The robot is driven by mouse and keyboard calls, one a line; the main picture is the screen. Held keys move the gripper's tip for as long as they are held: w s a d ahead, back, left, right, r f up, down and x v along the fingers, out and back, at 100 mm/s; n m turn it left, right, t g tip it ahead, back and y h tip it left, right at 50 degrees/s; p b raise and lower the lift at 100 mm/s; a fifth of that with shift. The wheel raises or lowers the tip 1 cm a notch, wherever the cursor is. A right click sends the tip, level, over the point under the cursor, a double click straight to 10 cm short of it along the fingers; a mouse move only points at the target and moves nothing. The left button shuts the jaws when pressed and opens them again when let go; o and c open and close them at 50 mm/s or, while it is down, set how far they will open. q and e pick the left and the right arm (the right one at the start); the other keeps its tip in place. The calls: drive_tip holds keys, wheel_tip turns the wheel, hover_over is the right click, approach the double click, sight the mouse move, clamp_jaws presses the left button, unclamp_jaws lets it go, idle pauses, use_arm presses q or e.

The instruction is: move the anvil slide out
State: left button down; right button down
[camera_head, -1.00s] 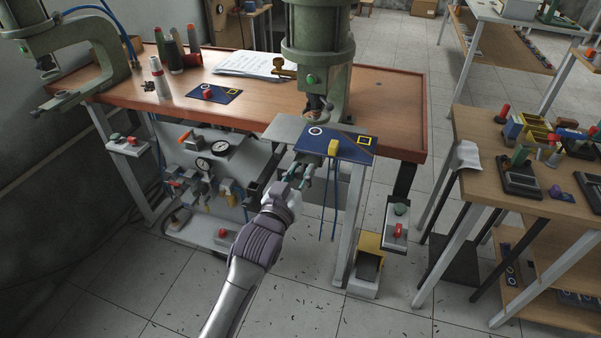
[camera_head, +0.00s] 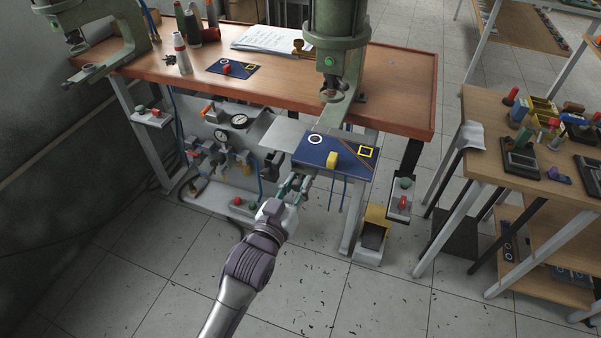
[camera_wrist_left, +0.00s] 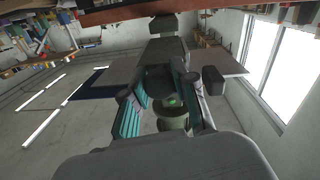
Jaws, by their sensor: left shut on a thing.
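The anvil slide shows as a grey plate (camera_head: 282,132) with a blue panel (camera_head: 312,158) beside it. The panel bears a white ring, a yellow square outline and a yellow block (camera_head: 332,159). A grey bar runs back from it to the green press (camera_head: 336,60). My left gripper (camera_head: 293,185) is at the slide's near edge, shut on its front end; the held part is mostly hidden by the fingers. In the left wrist view the teal-padded fingers (camera_wrist_left: 160,95) close about a dark part beneath the grey plate (camera_wrist_left: 225,63). My right gripper is not in view.
The wooden bench (camera_head: 395,85) carries papers, bottles and a small blue plate. Gauges and valves (camera_head: 228,130) sit under it. A yellow-and-grey pedal box (camera_head: 373,235) stands on the floor. A second table (camera_head: 500,185) with tools is on the right.

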use_arm(q)
drive_tip(key=shift+w+d, duration=0.1)
drive_tip(key=shift+w, duration=0.05)
drive_tip(key=c, duration=0.9)
unclamp_jaws()
drive_tip(key=v, duration=1.2)
